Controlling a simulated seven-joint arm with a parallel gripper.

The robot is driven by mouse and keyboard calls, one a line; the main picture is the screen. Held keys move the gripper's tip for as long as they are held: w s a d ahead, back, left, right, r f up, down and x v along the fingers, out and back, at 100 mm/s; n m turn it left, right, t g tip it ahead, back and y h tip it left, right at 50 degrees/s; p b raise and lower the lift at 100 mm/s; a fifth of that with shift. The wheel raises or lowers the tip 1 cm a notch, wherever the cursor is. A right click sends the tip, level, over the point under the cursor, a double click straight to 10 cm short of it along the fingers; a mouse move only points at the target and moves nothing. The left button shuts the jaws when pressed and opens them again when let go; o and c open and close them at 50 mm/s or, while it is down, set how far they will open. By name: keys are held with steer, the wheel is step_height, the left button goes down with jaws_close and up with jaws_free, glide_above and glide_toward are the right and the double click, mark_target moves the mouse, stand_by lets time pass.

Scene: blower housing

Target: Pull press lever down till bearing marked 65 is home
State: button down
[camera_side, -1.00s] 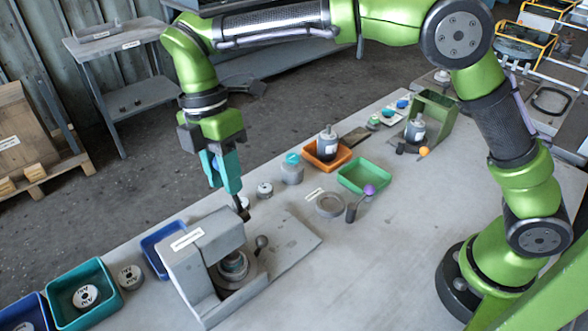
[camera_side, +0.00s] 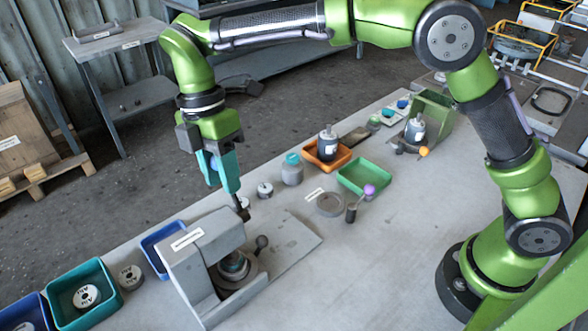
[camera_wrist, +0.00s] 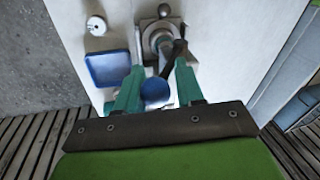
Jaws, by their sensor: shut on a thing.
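The press (camera_side: 192,246) stands on the bench at lower left, with a grey labelled head. Its dark lever (camera_side: 242,208) rises from the head's far right side toward my fingers. My gripper (camera_side: 226,182) is shut on the lever's blue knob; the wrist view shows this round knob (camera_wrist: 155,91) between the teal fingertips. The lever's dark arm (camera_wrist: 171,57) runs from there to the press. A grey round part (camera_side: 234,266) sits under the press head, over the housing seat. The mark 65 cannot be read, and the head partly hides how deep the bearing sits.
A blue tray (camera_side: 152,262) and a teal tray (camera_side: 56,305) with a marked disc stand left of the press. Another disc (camera_side: 131,277) lies between them. A dark ball-topped handle (camera_side: 262,242) stands close right of the head. The bench's front middle is clear.

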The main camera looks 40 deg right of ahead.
steer(key=shift+w+d+f, duration=0.1)
steer(key=shift+f, duration=0.35)
steer(key=c, duration=0.9)
jaws_free()
steer(key=shift+o, duration=0.2)
steer(key=shift+r, duration=0.1)
steer(key=v, duration=1.1)
steer(key=shift+r, duration=0.35)
steer(key=shift+w, duration=0.1)
